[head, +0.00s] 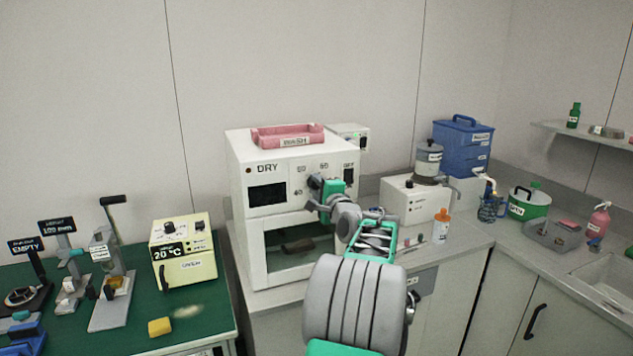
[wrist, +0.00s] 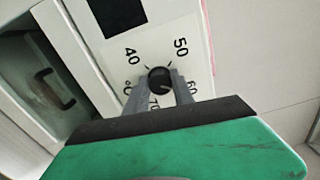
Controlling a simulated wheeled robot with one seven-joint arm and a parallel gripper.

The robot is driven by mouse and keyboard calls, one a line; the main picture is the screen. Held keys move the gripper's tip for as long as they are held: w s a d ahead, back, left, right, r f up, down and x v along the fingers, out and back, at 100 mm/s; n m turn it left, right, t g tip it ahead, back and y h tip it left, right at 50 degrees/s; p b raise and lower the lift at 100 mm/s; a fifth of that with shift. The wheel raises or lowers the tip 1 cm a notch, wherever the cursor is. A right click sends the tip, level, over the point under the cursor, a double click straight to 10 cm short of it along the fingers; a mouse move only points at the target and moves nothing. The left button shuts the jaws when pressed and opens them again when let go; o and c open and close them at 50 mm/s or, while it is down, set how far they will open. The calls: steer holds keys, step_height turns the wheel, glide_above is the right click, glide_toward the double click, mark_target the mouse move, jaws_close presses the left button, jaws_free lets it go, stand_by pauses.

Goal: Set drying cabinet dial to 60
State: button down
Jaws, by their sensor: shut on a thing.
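The drying cabinet (head: 236,180) is a white box marked DRY, with a dark display and a glazed lower door. Its dial (wrist: 160,77) is a small black round knob on a white panel printed 40, 50, 60, 70 and °C in the wrist view. My gripper (wrist: 161,86) is shut on the dial, one grey finger on each side. I cannot tell which number the dial points to.
A pink WASH tray (head: 288,137) lies on top of the cabinet. A cream oven (head: 186,262) showing 20 °C stands left on a green-topped bench.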

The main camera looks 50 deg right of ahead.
steer(key=shift+r+m+p, duration=0.1)
steer(key=shift+m+p, duration=0.2)
steer(key=shift+m, duration=0.3)
steer(key=c, duration=1.1)
jaws_free()
steer(key=shift+s, duration=0.1)
steer(key=b+v, duration=0.1)
steer(key=v, duration=0.6)
steer(key=shift+s+a, duration=0.15)
steer(key=shift+s, duration=0.2)
